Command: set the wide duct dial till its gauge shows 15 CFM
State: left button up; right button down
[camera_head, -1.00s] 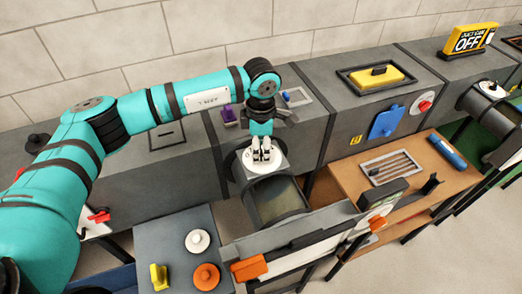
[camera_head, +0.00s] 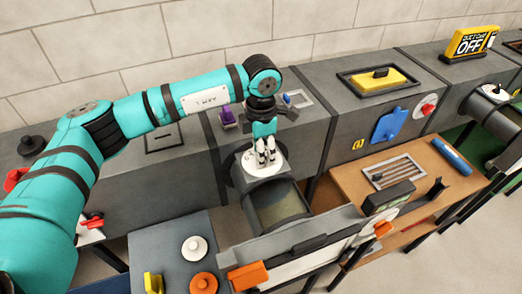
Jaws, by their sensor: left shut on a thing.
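My left gripper (camera_head: 266,158) reaches down from above, its fingers shut on the white dial (camera_head: 250,167) on top of a wide, short duct (camera_head: 278,205). The fingers hide the middle of the dial, so its pointer and marks cannot be read. A small dark box with a greenish display (camera_head: 390,198) stands on the wooden table to the right. Its reading is too small to make out, and I cannot tell whether it is this dial's gauge. My right gripper is not in view.
A grey table (camera_head: 150,240) at the front left holds a white knob (camera_head: 194,248), an orange knob (camera_head: 203,284) and a yellow piece (camera_head: 153,283). An orange-ended bar (camera_head: 248,276) crosses before the duct. A yellow OFF sign (camera_head: 469,42) stands at the back right.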

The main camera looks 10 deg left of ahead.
pick_arm(q)
jog(key=o, duration=1.2)
jog(key=shift+c, duration=0.2)
notch_tip(320, 180, up, 12)
